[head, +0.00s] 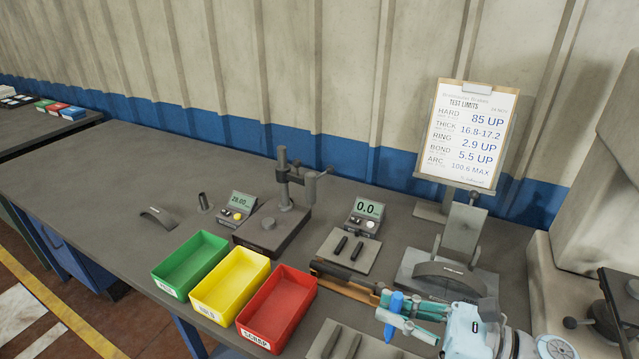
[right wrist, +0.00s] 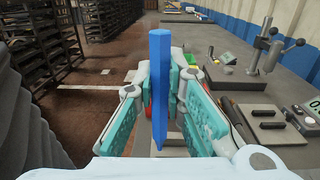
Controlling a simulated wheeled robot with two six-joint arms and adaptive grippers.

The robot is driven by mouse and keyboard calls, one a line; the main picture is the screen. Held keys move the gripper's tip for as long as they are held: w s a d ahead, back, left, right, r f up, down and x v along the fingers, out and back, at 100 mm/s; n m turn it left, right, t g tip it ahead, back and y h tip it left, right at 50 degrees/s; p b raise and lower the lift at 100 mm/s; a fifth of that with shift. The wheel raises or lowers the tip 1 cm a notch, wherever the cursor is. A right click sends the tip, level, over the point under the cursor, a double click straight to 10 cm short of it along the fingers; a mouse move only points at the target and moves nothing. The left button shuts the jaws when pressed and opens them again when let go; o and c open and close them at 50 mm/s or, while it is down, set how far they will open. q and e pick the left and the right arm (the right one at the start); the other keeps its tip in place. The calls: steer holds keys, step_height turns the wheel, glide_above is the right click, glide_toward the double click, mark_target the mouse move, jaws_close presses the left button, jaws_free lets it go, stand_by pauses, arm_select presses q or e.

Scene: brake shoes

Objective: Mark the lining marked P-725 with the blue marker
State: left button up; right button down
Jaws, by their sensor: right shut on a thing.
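My right gripper (head: 402,312) is shut on the blue marker (head: 396,301), above the front part of the bench. In the right wrist view the blue marker (right wrist: 160,88) stands lengthwise between the two teal fingers. One dark curved lining (head: 450,279) rests on the grey fixture at the right, just beyond my gripper; its small label is too small to read. I cannot tell which one is P-725. My left gripper is not in view.
Green (head: 189,262), yellow (head: 232,282) and red (head: 280,305) bins stand at the bench front. A gauge stand (head: 285,200), a display reading 0.0 (head: 366,211) and a clipboard of test limits (head: 468,135) stand behind. A brown-handled tool (head: 343,282) lies close to my gripper.

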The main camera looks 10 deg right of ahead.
steer(key=w+d+r+h+p, duration=0.1)
steer(key=w+r+p, duration=0.3)
steer(key=r, duration=0.3)
steer(key=w+d+r+m+t+h+p, duration=0.35)
steer(key=w+d+h+p, duration=0.2)
steer(key=w+d, duration=0.45)
steer(key=w+d+f+m+t+h+p, duration=0.2)
steer(key=w+d+f+h+p, duration=0.15)
steer(key=w, duration=0.25)
steer(key=d+f+m+h+b, duration=0.1)
steer(key=d+f+b, duration=0.2)
steer(key=f, duration=0.4)
steer(key=d+f+m+h+b, duration=0.1)
steer(key=d+f+h+b, duration=0.1)
steer(key=f, duration=0.5)
steer(key=shift+w+d+f+b, duration=0.35)
steer(key=shift+d+b, duration=0.5)
steer(key=shift+d, duration=0.4)
steer(key=shift+f+b, duration=0.55)
steer(key=shift+s+d+b, duration=0.45)
steer(key=shift+s+d, duration=0.45)
steer(key=shift+d, duration=0.1)
steer(key=shift+s+d, duration=0.3)
steer(key=shift+d, duration=0.25)
stand_by(0.4)
